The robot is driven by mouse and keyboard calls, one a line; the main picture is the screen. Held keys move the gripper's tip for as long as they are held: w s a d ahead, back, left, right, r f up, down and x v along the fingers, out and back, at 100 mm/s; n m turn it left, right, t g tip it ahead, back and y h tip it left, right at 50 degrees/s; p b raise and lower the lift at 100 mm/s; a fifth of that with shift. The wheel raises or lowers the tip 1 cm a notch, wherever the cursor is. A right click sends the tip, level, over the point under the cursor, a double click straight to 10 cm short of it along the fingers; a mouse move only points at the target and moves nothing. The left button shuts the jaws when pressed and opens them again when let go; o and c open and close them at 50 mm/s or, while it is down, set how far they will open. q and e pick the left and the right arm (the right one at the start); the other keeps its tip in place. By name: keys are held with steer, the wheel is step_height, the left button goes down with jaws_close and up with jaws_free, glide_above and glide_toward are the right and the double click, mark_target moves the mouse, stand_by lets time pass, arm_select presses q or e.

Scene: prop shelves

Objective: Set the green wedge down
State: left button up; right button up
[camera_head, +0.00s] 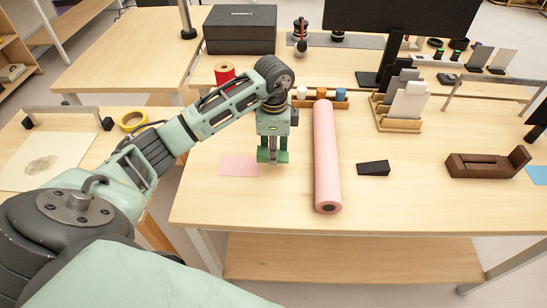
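My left gripper (272,158) points down over the table, just right of the pink sheet (237,166). It is shut on the green wedge (283,157), which shows as dark green on both sides of the grey finger. The finger hides the middle of the wedge. The wedge is close to the tabletop; I cannot tell whether it touches it. My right gripper is not in view.
A pink roll (327,160) lies just right of the gripper. A black wedge (374,168) and a brown wooden block holder (486,163) are farther right. A red spool (224,74) stands behind. The table's front left is clear.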

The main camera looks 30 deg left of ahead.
mark_target(274, 167)
arm_select(q)
step_height(274, 167, down, 3)
steer(key=shift+f+p, duration=0.2)
steer(key=shift+p, duration=0.2)
steer(key=shift+f, duration=0.25)
steer(key=shift+f, duration=0.15)
steer(key=o, duration=1.1)
steer(key=shift+o, duration=0.2)
step_height(274, 167, up, 12)
steer(key=shift+r+b, duration=0.15)
steer(key=shift+b, duration=0.7)
